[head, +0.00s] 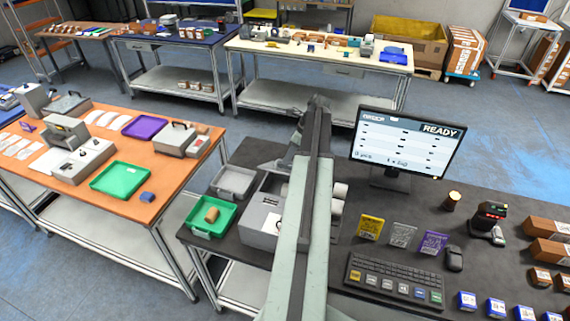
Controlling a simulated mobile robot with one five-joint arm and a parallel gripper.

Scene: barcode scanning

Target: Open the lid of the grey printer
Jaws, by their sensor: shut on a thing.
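The grey printer (258,231) stands on the dark table, left of my upright arm link, which hides its right side. A white label shows on its front. My gripper (279,165) is at the top rear of the printer, small and partly hidden by my arm. It is shut on the printer's lid, as far as the picture shows. How far the lid is raised cannot be made out.
A green tray (226,224) with a brown box and a grey tray (233,181) sit left of the printer. A monitor (404,143) reading READY, a keyboard (394,281) and a scanner (487,220) stand to the right. An orange table (120,202) is at the left.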

